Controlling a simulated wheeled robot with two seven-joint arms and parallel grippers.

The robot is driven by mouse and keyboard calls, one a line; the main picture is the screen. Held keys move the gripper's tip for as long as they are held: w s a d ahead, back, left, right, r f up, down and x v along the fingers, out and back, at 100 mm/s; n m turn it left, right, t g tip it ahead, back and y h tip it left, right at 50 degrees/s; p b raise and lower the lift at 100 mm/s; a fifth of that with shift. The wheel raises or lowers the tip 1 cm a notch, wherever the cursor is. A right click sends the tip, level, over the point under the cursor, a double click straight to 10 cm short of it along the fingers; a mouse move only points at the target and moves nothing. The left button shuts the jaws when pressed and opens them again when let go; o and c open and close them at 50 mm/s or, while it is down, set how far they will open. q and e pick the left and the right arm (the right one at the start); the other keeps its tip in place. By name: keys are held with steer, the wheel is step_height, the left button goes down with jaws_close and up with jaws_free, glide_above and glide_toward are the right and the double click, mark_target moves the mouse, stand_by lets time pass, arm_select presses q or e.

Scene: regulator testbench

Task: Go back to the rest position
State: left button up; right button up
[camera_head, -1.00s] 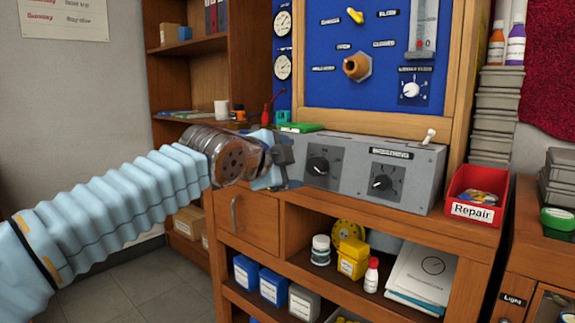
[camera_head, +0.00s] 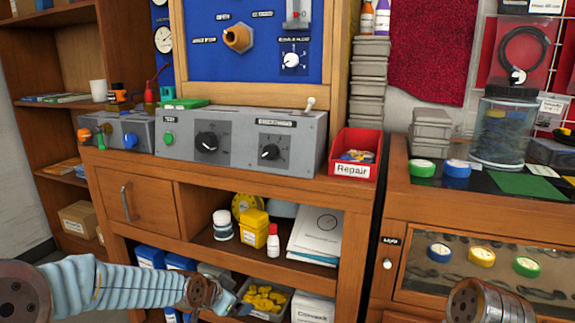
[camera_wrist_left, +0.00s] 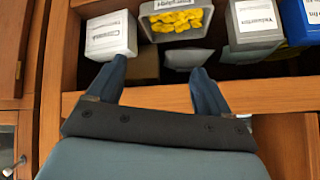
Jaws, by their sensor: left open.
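My left gripper (camera_head: 222,302) is low in the head view, at the end of the pale blue sleeved arm, in front of the bench's lower shelf. The left wrist view shows its two dark fingers (camera_wrist_left: 163,78) spread apart with nothing between them. The fingers point towards the shelf edge (camera_wrist_left: 160,98) and the bins behind it. Whether they touch the edge, I cannot tell. Part of my right arm shows at the bottom right of the head view; its gripper is out of frame.
A grey bin of yellow parts (camera_wrist_left: 177,22) and a white box (camera_wrist_left: 111,36) stand on the lower shelf near the fingers. Above are the grey regulator panel (camera_head: 235,140) and the red Repair bin (camera_head: 355,155).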

arm_select(q)
steer(key=s+d+f+n+g, duration=0.1)
steer(key=s+f+n+g, duration=0.15)
steer(key=s+f, duration=0.6)
steer(key=s+d+f+n+g, duration=0.1)
steer(key=s+f+n+g, duration=0.3)
steer(key=f, duration=0.7)
steer(key=s+f+n, duration=0.2)
steer(key=s+f, duration=0.2)
steer(key=s, duration=0.4)
steer(key=s+f+n, duration=0.1)
steer(key=s+f, duration=0.3)
steer(key=s, duration=0.3)
steer(key=shift+s+n+p, duration=0.35)
